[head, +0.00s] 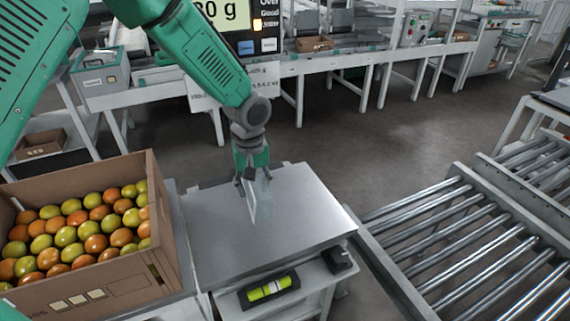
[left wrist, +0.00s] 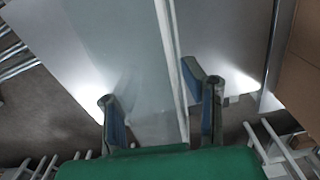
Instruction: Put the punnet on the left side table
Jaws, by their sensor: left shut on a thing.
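My left gripper (head: 252,172) points down over a grey metal plate (head: 305,212) in the head view. It is shut on the clear punnet (head: 262,200), a thin see-through plastic tray that hangs below the fingers on its edge. In the left wrist view the gripper (left wrist: 160,95) has one finger on each side of the punnet (left wrist: 140,45), whose pale rim runs between them. I cannot tell whether the punnet's lower edge touches the plate. The punnet looks empty. My right gripper is not in view.
A cardboard carton (head: 95,291) of red and green tomatoes stands left of the plate. A spirit level (head: 268,290) lies on a shelf below. A roller conveyor (head: 470,240) is at the right. A scale display (head: 232,12) is behind my arm. The plate's right part is bare.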

